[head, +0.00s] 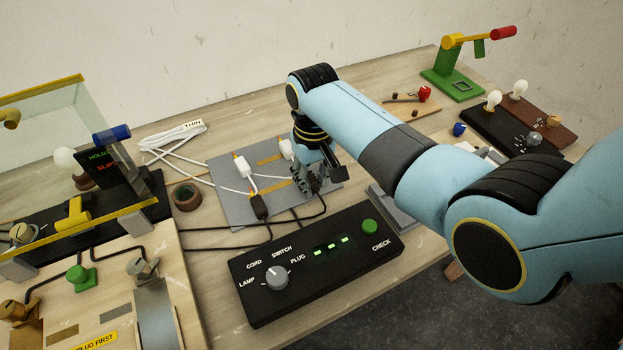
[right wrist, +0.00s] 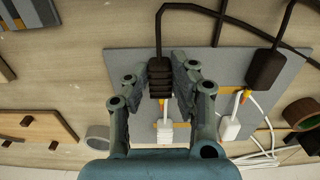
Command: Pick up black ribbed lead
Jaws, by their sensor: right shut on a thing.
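A black ribbed lead end (right wrist: 159,78) stands between the fingers of my right gripper (right wrist: 161,75) in the right wrist view, which is shut on it. Its black cable bends away at the top. A white connector (right wrist: 165,130) lies in line with it; I cannot tell whether they touch. In the head view my right gripper (head: 312,182) is low over the grey mat (head: 230,205) and hides most of this lead. A second black ribbed lead end (head: 259,206) lies on the mat below another white connector (head: 243,165). My left gripper is not in view.
A black control box (head: 315,262) with a knob and green button stands just in front of the mat. A glass-screened stand (head: 65,170) is at left. A white cord bundle (head: 172,135) lies behind. A roll of brown tape (head: 186,197) sits left of the mat.

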